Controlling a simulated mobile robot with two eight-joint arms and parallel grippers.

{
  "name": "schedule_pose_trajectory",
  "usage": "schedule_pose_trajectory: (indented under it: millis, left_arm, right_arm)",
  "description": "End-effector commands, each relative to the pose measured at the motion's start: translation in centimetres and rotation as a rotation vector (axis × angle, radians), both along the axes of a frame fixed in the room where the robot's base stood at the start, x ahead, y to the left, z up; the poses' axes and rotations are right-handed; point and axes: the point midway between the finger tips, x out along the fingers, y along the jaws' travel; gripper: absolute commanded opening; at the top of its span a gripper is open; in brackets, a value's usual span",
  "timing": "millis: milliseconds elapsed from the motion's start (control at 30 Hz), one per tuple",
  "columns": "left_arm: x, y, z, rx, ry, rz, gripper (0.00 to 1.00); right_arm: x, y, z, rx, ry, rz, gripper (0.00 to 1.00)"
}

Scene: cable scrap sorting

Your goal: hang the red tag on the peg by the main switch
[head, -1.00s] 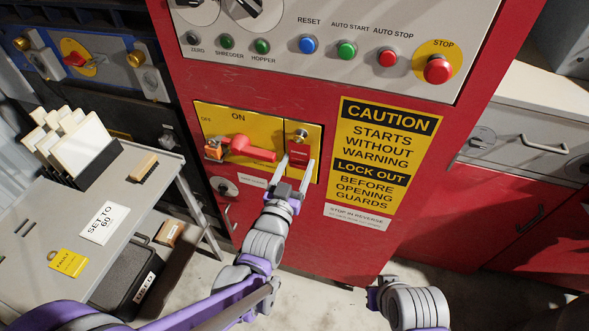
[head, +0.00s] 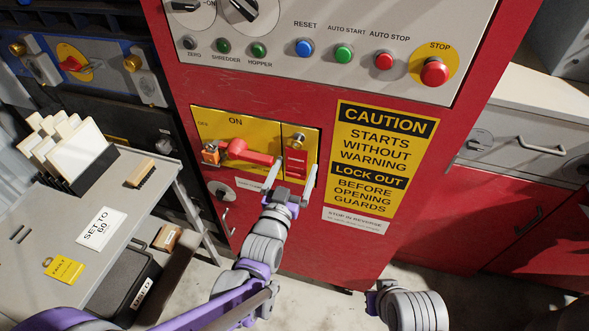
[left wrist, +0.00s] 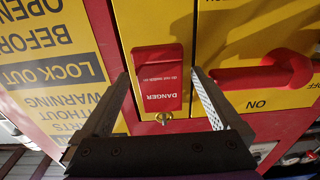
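The red tag (head: 296,163), marked DANGER, hangs against the yellow panel just below the metal peg (head: 299,139), right of the red main switch handle (head: 248,152). In the left wrist view, the tag (left wrist: 161,82) appears upside down, with the peg (left wrist: 163,117) at its top edge. Its hole is too small to make out. My left gripper (head: 291,186) is open, its fingers apart on either side of the tag's lower area and not touching it. My right wrist shows at the bottom of the head view; its fingers cannot be made out.
The caution sign (head: 380,155) is on the red cabinet right of the panel. Push buttons (head: 344,54) line the grey panel above. A grey cart (head: 50,210) at left carries a card rack, a brush and a yellow tag (head: 64,269).

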Motion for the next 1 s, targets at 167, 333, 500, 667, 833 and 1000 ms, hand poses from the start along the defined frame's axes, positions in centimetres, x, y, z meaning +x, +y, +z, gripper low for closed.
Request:
schedule_pose_trajectory:
  millis: [167,333,500,667,833,1000]
  left_arm:
    - [0.0,0.0,0.0,0.000,0.000,0.000,1.00]
    - [-0.8,0.3,0.0,0.000,0.000,0.000,1.00]
    - [-3.7,1.2,-0.2,0.000,0.000,0.000,1.00]
    - [-6.8,2.2,-0.3,0.000,0.000,0.000,1.00]
    - [-9.2,3.0,-0.4,0.000,0.000,0.000,1.00]
    - [-10.2,3.3,-0.5,0.000,0.000,0.000,1.00]
  right_arm:
    - [0.0,0.0,0.0,0.000,0.000,0.000,0.00]
    - [0.0,0.0,0.0,0.000,0.000,0.000,0.00]
    - [0.0,0.0,0.0,0.000,0.000,0.000,0.00]
    - [0.0,0.0,0.0,0.000,0.000,0.000,0.00]
    - [0.0,0.0,0.1,0.000,0.000,0.000,0.00]
    - [0.0,0.0,0.1,0.000,0.000,0.000,0.00]
